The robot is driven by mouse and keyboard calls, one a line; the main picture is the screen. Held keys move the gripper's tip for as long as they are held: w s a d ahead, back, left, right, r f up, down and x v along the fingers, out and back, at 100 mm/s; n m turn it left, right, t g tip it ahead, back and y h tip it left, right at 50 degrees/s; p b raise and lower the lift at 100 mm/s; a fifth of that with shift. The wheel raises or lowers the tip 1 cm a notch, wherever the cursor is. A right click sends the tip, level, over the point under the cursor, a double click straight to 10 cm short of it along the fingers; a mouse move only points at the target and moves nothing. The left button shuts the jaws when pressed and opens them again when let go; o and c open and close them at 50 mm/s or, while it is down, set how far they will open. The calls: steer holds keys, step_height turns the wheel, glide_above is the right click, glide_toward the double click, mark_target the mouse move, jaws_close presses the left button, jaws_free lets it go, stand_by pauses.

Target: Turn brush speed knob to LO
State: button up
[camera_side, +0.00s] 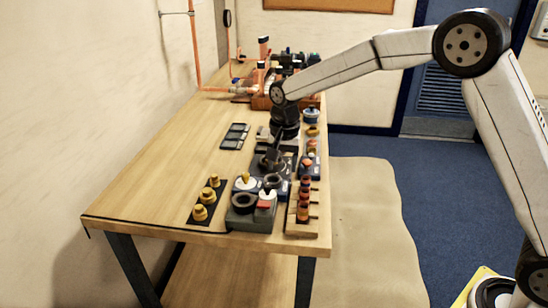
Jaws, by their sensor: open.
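My gripper (272,159) points down over the crowded right side of the wooden table, just above a dark grey unit (288,165). Its jaws are small and dark against the dark unit, and whether they touch anything there cannot be told. In front of it stands a grey device with dark round rings (243,200), a white dial with a yellow top (246,183) and a white part with a red top (265,200). No LO label is readable, and I cannot tell which part is the brush speed knob.
Yellow fittings (204,203) stand on a black mat at the front left. A wooden rack (303,218) with orange-red parts lines the right edge. A dark tray (235,136) lies left of the gripper. Copper pipework (262,90) fills the back. The table's left side is clear.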

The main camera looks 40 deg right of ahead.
mark_target(267, 185)
steer(key=shift+w+a+r+m+g, duration=0.1)
steer(key=shift+w+a+m, duration=0.25)
steer(key=shift+w, duration=0.25)
steer(key=shift+w+a+m+g, duration=0.1)
steer(key=shift+w+a+m, duration=0.2)
steer(key=shift+w, duration=0.35)
steer(key=shift+w+a+r+m+g, duration=0.1)
steer(key=shift+w+a+m, duration=0.25)
steer(key=shift+w, duration=0.25)
steer(key=shift+f, duration=0.1)
steer(key=shift+f, duration=3.9)
jaws_close()
